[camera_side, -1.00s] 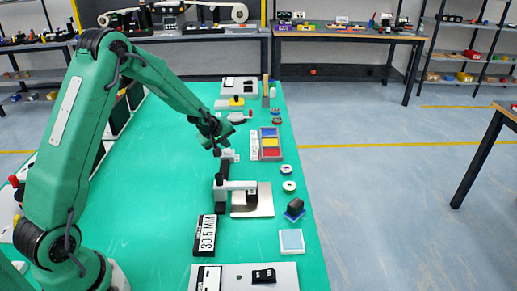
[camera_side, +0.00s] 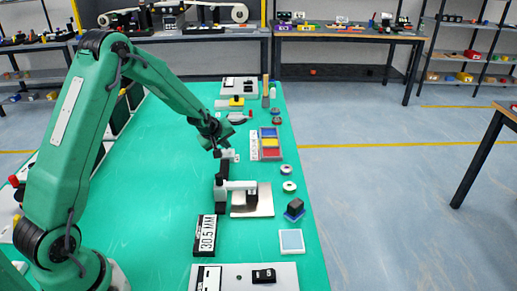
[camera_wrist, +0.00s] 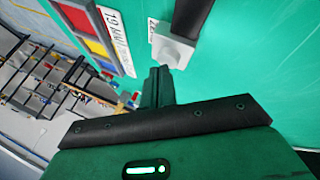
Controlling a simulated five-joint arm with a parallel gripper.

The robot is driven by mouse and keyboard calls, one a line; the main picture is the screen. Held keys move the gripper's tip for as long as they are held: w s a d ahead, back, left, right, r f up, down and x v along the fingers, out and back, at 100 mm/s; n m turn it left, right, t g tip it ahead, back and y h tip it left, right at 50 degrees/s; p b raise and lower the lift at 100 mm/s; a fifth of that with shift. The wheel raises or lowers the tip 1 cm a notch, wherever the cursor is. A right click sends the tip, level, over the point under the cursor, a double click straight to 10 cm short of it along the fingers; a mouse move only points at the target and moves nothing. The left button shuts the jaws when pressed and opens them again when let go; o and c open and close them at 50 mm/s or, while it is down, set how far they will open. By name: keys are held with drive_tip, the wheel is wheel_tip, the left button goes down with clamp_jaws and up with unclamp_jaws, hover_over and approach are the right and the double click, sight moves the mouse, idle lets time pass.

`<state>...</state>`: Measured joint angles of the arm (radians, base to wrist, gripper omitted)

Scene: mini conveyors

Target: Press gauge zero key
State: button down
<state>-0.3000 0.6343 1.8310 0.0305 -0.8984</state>
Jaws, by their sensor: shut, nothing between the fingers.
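The gauge (camera_side: 237,186) is a light grey arm on a dark post above a metal plate (camera_side: 262,205) in the side view. Its display (camera_side: 207,235) reads 30.5 MM. A small light grey block (camera_wrist: 170,50) with a partly cut-off label starting "ZE" shows at the top of the wrist view, and a dark post (camera_wrist: 190,17) overlaps it. My gripper (camera_wrist: 160,74) is shut and empty, its tips close to the block's near edge. I cannot tell if they touch. In the side view my gripper (camera_side: 217,149) is at the block behind the gauge post, and the key face is hidden.
A tray with blue, yellow and red sections (camera_side: 270,143) stands right of the block. Round pieces (camera_side: 289,187), a dark cube (camera_side: 296,204) and a white-framed pad (camera_side: 291,242) lie along the right edge. The green table (camera_side: 140,215) is clear at left.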

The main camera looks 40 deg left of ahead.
sight(226, 151)
drive_tip(key=shift+f, duration=0.2)
idle(0.4)
drive_tip(key=shift+r, duration=0.85)
drive_tip(key=shift+r, duration=0.1)
drive_tip(key=shift+r, duration=2.4)
